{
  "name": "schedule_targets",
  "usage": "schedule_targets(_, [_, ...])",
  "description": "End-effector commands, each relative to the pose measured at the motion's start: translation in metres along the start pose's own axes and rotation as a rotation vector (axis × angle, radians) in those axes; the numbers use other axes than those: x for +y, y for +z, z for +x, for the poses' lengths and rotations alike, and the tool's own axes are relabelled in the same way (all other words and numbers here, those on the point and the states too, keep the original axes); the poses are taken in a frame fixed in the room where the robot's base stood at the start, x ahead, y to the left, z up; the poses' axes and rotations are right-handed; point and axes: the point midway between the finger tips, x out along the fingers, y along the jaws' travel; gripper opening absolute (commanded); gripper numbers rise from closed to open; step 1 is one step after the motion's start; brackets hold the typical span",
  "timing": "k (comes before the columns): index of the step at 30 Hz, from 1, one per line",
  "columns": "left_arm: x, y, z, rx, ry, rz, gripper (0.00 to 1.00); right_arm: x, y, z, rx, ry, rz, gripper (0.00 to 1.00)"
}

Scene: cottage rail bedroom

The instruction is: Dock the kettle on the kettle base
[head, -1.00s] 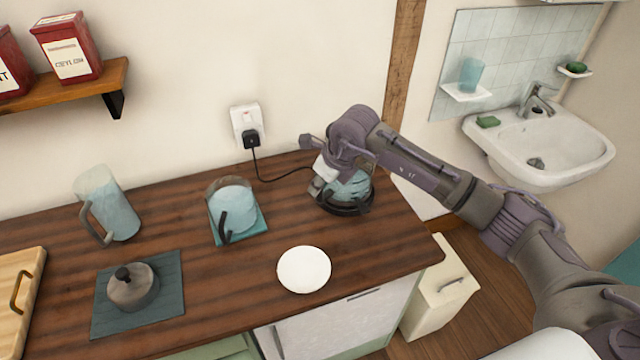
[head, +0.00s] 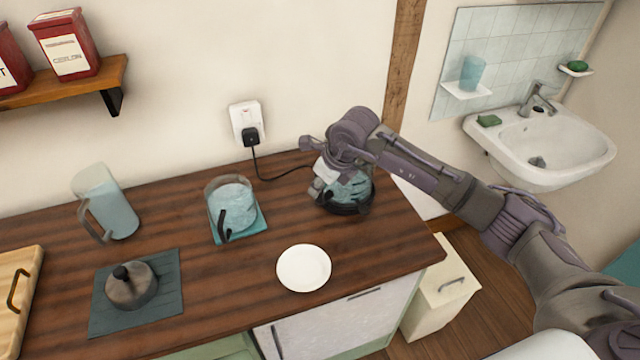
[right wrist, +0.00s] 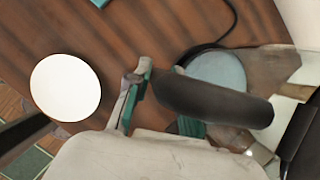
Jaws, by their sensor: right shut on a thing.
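The kettle (head: 352,188), pale blue and partly see-through, is at the back right of the counter, largely covered by my right gripper (head: 328,178). Its dark handle (right wrist: 215,101) and pale blue round top (right wrist: 218,72) show in the right wrist view. My right gripper is shut on the handle. The dark round kettle base (head: 345,208) shows beneath the kettle, with a black cord leading to a wall plug. The kettle looks upright and on or very close above the base; whether it is fully seated I cannot tell. My left gripper is out of view.
A glass jug with a dark handle (head: 232,202) stands on a teal mat, left of the kettle. A taller jug (head: 112,205), a small lidded pot (head: 130,287) and a wooden board (head: 18,295) are further left. A white plate (head: 303,268) lies in front.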

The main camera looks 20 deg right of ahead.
Motion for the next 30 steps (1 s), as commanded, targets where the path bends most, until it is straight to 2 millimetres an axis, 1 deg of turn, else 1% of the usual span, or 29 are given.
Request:
schedule_targets(1, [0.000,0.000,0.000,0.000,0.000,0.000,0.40,-0.001,0.002,-0.002,-0.007,-0.003,-0.002,0.25])
schedule_targets(2, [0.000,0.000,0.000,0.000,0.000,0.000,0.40,-0.001,0.002,-0.002,-0.006,-0.003,-0.002,0.30])
schedule_targets(3, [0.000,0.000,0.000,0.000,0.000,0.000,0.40,-0.001,0.002,-0.002,-0.006,-0.003,-0.001,0.33])
schedule_targets(9, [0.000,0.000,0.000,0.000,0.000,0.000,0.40,-0.001,0.001,-0.001,-0.003,-0.002,-0.001,0.33])
schedule_targets(10, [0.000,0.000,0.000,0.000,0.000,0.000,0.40,0.000,-0.002,0.001,0.004,0.001,0.001,0.33])
schedule_targets(13, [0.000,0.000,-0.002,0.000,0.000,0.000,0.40,0.000,-0.001,-0.002,0.003,0.001,0.001,0.33])
schedule_targets(30, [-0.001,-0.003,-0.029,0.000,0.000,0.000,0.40,0.000,0.001,-0.049,-0.001,-0.001,0.000,0.33])
